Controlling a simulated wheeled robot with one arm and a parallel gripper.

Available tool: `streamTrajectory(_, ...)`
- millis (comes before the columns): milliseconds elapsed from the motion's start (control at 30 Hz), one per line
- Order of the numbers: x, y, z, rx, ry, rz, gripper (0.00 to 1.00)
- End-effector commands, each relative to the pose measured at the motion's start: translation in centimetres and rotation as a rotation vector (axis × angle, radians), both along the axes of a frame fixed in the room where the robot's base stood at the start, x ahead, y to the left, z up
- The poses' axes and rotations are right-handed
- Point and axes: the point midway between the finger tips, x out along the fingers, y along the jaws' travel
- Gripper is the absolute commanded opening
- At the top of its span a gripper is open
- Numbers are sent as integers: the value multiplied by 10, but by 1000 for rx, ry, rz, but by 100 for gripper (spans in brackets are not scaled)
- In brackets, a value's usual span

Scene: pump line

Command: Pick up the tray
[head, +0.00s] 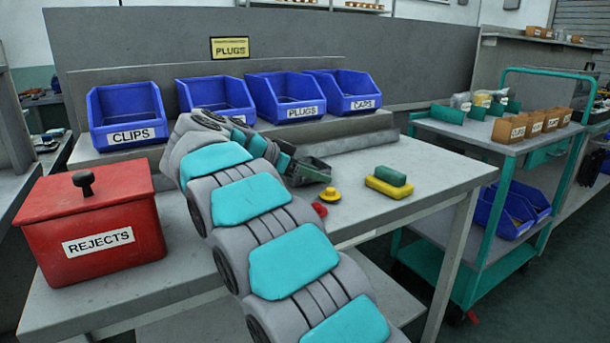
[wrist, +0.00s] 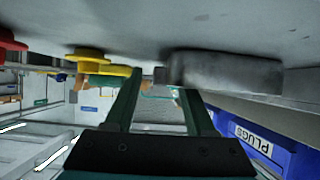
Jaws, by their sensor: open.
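My gripper (head: 324,171) is low over the workbench, to the left of the yellow and green blocks. In the wrist view its two dark green fingers (wrist: 158,92) stand apart with nothing between them. That view is upside down, with the bench top along its upper edge. I cannot pick out a clear tray. A low yellow piece (head: 388,188) lies on the bench, with a green block (head: 390,175) at its back edge; whether they touch is unclear. A long grey bar (head: 350,141) lies behind my gripper; a grey block (wrist: 225,72) shows beside the fingers in the wrist view.
A yellow knobbed piece (head: 330,195) and a red one (head: 319,209) lie near my gripper. Blue bins (head: 287,97) line the back. A red REJECTS box (head: 92,222) stands at left. A teal-framed cart (head: 500,145) stands at right. The bench's right end (head: 450,172) is clear.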

Motion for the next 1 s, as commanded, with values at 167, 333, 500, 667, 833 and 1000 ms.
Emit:
streamTrajectory(167,2,-2,-2,0,0,0,55)
streamTrajectory(333,1,-2,-2,0,0,0,47)
streamTrajectory(500,1,-2,-2,0,0,-1,28)
streamTrajectory(667,1,-2,-2,0,0,-1,10)
streamTrajectory(833,1,-2,-2,-1,1,0,0)
streamTrajectory(1000,1,-2,-2,-1,1,0,0)
